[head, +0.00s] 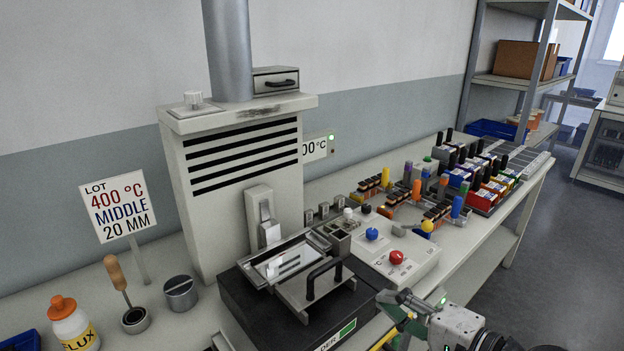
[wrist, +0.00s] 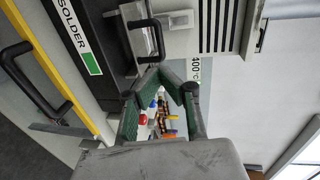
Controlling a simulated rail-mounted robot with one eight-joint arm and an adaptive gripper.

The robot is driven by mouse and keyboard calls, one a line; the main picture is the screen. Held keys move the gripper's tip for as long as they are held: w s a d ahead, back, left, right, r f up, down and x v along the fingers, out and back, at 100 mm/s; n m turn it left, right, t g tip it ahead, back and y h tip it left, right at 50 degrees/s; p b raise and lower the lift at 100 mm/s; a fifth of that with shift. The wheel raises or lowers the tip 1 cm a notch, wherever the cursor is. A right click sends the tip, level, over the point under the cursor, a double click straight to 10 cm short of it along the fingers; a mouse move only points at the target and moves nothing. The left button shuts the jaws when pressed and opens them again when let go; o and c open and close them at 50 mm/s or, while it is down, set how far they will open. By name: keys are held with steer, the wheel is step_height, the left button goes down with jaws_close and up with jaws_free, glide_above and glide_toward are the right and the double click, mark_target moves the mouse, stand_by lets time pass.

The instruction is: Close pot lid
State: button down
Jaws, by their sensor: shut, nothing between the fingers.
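The black solder pot (head: 250,300) stands on the bench with a SOLDER label on its front, also seen in the wrist view (wrist: 108,45). Its metal lid (head: 296,299), with a black bar handle (head: 318,277), lies toward the front right of the pot's top. Behind it, the shiny opening (head: 277,264) is uncovered. My gripper (head: 388,298) is to the right of the pot, apart from the lid handle. In the wrist view its green fingers (wrist: 163,74) meet at the tips and are empty; the lid handle (wrist: 148,37) shows beyond them.
A white control box with a red knob (head: 397,257) and blue knob stands right of the pot. Connectors and bins line the bench behind. A white hood (head: 240,150) rises behind the pot. A flux bottle (head: 72,325) and tool stand are at left.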

mark_target(329, 269)
steer(key=shift+b+x, duration=1.15)
steer(key=shift+x, duration=5.15)
